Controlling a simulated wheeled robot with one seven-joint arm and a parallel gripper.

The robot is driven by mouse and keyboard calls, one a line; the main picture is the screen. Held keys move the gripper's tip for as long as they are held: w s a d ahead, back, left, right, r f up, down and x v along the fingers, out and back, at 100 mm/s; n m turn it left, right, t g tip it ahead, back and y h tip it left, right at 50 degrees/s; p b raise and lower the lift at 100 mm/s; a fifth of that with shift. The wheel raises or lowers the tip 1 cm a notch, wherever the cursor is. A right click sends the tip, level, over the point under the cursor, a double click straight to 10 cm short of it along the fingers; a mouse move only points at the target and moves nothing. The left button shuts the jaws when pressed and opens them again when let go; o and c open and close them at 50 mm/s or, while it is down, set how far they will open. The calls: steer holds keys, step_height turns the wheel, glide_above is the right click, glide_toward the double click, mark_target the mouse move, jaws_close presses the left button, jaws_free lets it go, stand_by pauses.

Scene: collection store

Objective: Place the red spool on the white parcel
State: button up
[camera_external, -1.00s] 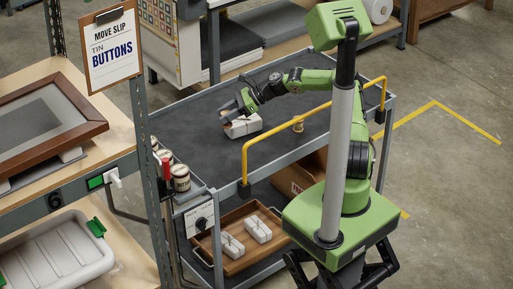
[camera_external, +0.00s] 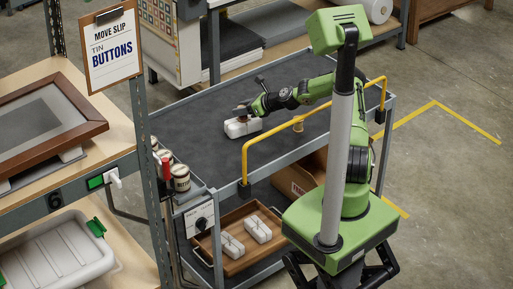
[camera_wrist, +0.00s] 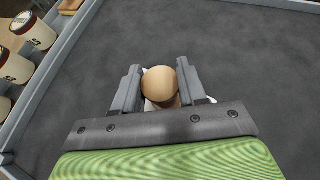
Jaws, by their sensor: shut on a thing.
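The white parcel (camera_external: 242,128) lies on the dark top of the cart, tied with a dark string. My gripper (camera_external: 242,113) is right above it, pointing down. In the wrist view my gripper (camera_wrist: 161,88) is shut on a spool (camera_wrist: 160,84) with a round, pale wooden end facing the camera. I take it for the red spool, though its thread colour hardly shows. White edges of the parcel (camera_wrist: 150,104) show just below the spool. I cannot tell whether the spool touches the parcel.
A yellow rail (camera_external: 315,124) runs along the cart's near side. A small tan spool-like thing (camera_external: 298,124) stands beside it. Several pale tins (camera_external: 181,178) stand at the cart's left end. A wooden tray (camera_external: 235,266) with white parcels is below. The cart top (camera_external: 205,100) is otherwise mostly clear.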

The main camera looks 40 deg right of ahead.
steer(key=o, duration=1)
steer(key=shift+o, duration=0.2)
